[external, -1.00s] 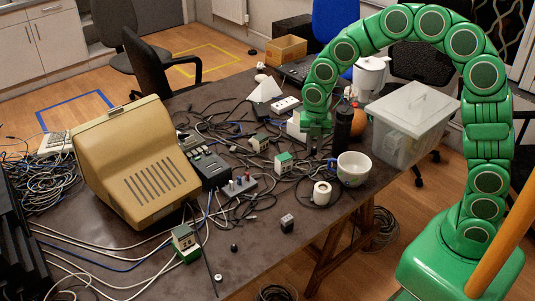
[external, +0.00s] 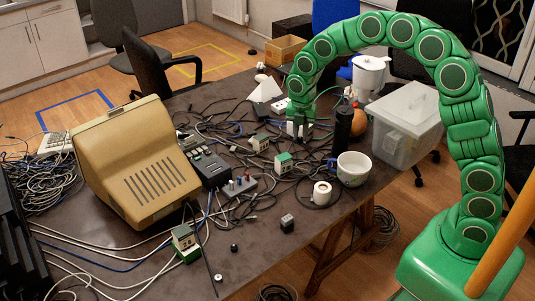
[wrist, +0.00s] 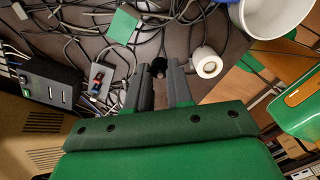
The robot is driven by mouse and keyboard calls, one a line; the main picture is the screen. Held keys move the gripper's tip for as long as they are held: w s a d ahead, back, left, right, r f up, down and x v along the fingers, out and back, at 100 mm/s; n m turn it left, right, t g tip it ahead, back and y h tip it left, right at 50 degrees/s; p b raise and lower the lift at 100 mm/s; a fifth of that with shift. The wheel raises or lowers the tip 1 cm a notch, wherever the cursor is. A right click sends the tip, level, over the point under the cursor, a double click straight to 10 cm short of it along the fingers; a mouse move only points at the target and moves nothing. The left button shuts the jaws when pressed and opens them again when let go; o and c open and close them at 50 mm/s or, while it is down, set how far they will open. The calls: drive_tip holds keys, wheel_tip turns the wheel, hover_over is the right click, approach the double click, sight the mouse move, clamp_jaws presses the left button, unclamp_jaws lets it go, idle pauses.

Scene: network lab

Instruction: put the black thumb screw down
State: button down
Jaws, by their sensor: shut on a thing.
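My gripper (external: 298,131) hangs low over the cable-strewn far right part of the table in the external view, in front of a white box-like thing. In the wrist view my gripper (wrist: 158,68) points down with its two dark fingers slightly apart around a small dark round thing, the black thumb screw (wrist: 158,66). The screw sits between the fingertips, and cables lie behind it. In the external view the fingers hide the screw. I cannot tell whether it touches the table. A separate small black knob (external: 234,247) lies near the table's front edge.
Green-and-white blocks (external: 284,162) and tangled cables crowd the middle. The brown tabletop (external: 265,265) is fairly clear near the front.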

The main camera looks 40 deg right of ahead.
hover_over(284, 156)
drive_tip(key=shift+s+a+f, duration=0.1)
drive_tip(key=shift+f, duration=4.85)
drive_tip(key=shift+f, duration=0.1)
drive_tip(key=c, duration=1)
unclamp_jaws()
